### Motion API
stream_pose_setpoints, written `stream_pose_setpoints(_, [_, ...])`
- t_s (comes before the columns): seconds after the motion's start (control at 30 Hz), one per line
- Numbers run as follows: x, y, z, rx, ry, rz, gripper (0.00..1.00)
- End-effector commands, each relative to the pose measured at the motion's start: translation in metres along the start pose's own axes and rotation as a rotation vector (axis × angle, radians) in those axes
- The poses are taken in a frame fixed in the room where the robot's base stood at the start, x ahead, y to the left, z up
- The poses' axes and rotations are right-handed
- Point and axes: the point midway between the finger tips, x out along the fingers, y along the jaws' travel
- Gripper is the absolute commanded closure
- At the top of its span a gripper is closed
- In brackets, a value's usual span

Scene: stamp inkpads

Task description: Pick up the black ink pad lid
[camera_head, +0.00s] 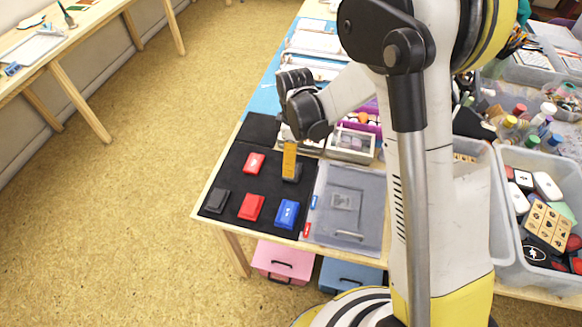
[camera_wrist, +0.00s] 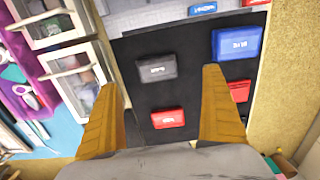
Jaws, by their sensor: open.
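A black ink pad with pale lettering on its lid (camera_wrist: 156,68) lies on the black mat (camera_wrist: 190,75). In the wrist view it shows between my fingertips, with bare mat on both sides. In the head view this black pad (camera_head: 295,178) is partly hidden behind my yellow finger. My gripper (camera_head: 289,174) is over it, pointing down; its open, empty fingers also show in the wrist view (camera_wrist: 160,78). A second black pad (camera_head: 217,201) lies at the mat's left corner. I cannot tell the exact height of my fingertips above the lid.
A red pad (camera_head: 254,163) lies left of my gripper. Another red pad (camera_head: 251,207) and a blue pad (camera_head: 286,213) lie nearer the table's front edge. A clear-lidded case (camera_head: 366,205) is right of the mat. White-framed boxes (camera_head: 350,146) stand behind.

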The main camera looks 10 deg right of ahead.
Motion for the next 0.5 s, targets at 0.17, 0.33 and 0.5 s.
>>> stream_pose_setpoints(0.17, [0.029, 0.001, 0.000, 0.001, 0.000, 0.001, 0.05])
stream_pose_setpoints(0.33, [0.044, 0.002, 0.000, 0.002, 0.001, 0.001, 0.05])
stream_pose_setpoints(0.5, [0.072, 0.005, -0.001, 0.002, 0.001, 0.001, 0.05])
